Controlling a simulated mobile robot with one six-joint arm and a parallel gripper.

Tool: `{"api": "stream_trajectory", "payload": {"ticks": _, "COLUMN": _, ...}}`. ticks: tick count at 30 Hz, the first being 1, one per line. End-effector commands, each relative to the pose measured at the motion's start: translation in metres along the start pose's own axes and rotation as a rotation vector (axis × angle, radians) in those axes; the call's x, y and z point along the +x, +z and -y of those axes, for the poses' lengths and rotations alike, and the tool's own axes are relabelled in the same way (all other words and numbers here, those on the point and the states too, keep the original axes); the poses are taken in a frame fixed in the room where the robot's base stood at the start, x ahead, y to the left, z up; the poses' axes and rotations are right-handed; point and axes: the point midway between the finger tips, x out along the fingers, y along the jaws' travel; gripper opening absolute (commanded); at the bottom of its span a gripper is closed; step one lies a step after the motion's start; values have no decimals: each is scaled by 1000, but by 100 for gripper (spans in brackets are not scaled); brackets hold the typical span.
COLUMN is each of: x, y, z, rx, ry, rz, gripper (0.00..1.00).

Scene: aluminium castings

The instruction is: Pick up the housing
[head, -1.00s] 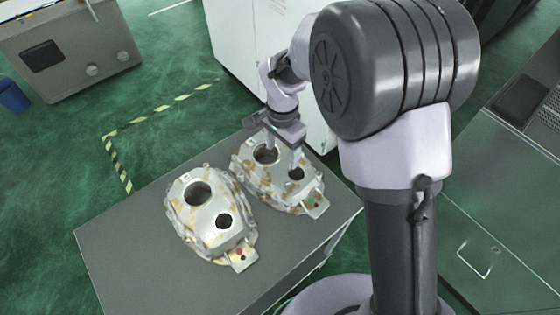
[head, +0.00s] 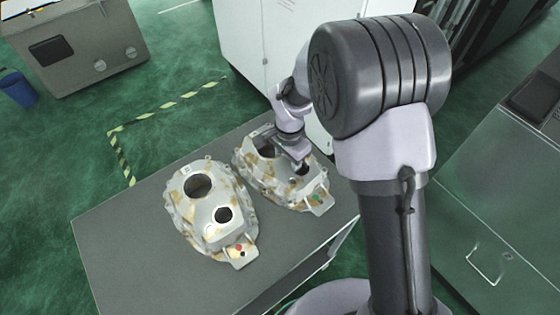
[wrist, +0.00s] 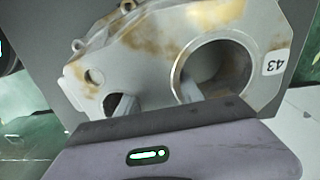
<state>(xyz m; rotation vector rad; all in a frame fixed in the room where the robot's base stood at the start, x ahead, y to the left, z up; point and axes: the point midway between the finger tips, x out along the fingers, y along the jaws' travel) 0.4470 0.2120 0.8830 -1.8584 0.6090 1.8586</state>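Two pale, brown-stained cast housings sit side by side on a grey table. The left housing (head: 207,228) stands clear of my arm and has a large hole, a smaller hole and a tab with red and dark dots. The right housing (head: 275,185) is under my gripper (head: 286,160) and has a green dot on its tab. In the wrist view, the right housing (wrist: 150,60) carries a "43" label. My gripper's (wrist: 155,103) two fingers are apart, one at the large hole and one at the smaller hole, with the wall between them. The fingertips are partly hidden.
The grey table (head: 125,240) has free room at its left and front. A white cabinet (head: 245,50) stands close behind it. A grey box-shaped machine (head: 80,50) and a blue bin (head: 17,90) are at the far left. A green-grey cabinet (head: 480,190) is at right.

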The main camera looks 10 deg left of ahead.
Motion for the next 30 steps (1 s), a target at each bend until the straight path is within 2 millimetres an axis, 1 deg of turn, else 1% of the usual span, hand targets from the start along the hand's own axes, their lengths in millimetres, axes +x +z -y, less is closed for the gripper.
{"api": "stream_trajectory", "payload": {"ticks": 1, "x": 0, "y": 0, "z": 0, "rx": 0, "ry": 0, "rz": 0, "gripper": 12}}
{"api": "stream_trajectory", "payload": {"ticks": 3, "x": 0, "y": 0, "z": 0, "rx": 0, "ry": 0, "rz": 0, "gripper": 0}}
{"api": "stream_trajectory", "payload": {"ticks": 14, "x": -2, "y": 0, "z": 1, "rx": 0, "ry": -3, "rz": -1, "gripper": 0}}
{"api": "stream_trajectory", "payload": {"ticks": 17, "x": -4, "y": 0, "z": 1, "rx": 0, "ry": -3, "rz": -1, "gripper": 0}}
{"api": "stream_trajectory", "payload": {"ticks": 20, "x": -12, "y": 0, "z": 1, "rx": 0, "ry": -3, "rz": -1, "gripper": 0}}
{"api": "stream_trajectory", "payload": {"ticks": 28, "x": -41, "y": -1, "z": 1, "rx": 0, "ry": -4, "rz": -2, "gripper": 0}}
{"api": "stream_trajectory", "payload": {"ticks": 30, "x": -39, "y": -4, "z": -8, "rx": 2, "ry": -2, "rz": -1, "gripper": 0}}
